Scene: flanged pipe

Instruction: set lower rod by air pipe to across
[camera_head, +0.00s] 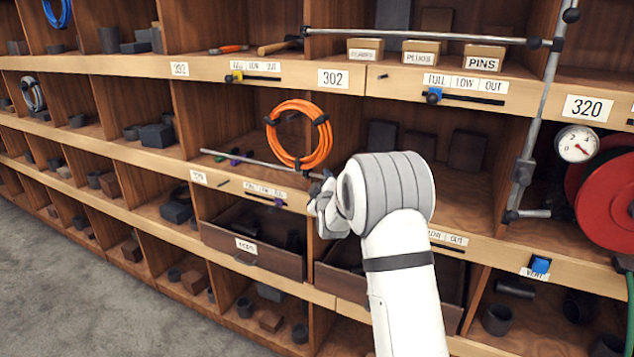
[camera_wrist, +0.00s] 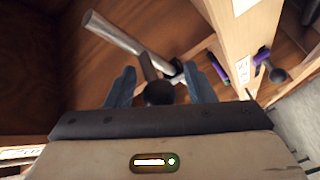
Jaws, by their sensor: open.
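The lower rod (camera_head: 240,160) is a thin grey bar running across the front of a middle-row compartment, below the orange hose coil. Its right end is close to my gripper (camera_head: 322,203). In the wrist view the rod (camera_wrist: 115,34) runs to a dark joint, with a short arm and a round dark knob (camera_wrist: 158,93) below. My gripper (camera_wrist: 160,86) is open, with one finger on each side of the knob. I cannot tell whether either finger touches it. The grey upright air pipe (camera_head: 537,115) stands at the right, apart from my gripper.
An upper rod (camera_head: 420,37) crosses the shelf above. The orange hose coil (camera_head: 299,134) hangs just above my gripper. A purple slider (camera_head: 278,202) sits on the shelf edge nearby. A gauge (camera_head: 577,144) and red reel (camera_head: 608,200) are at the right.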

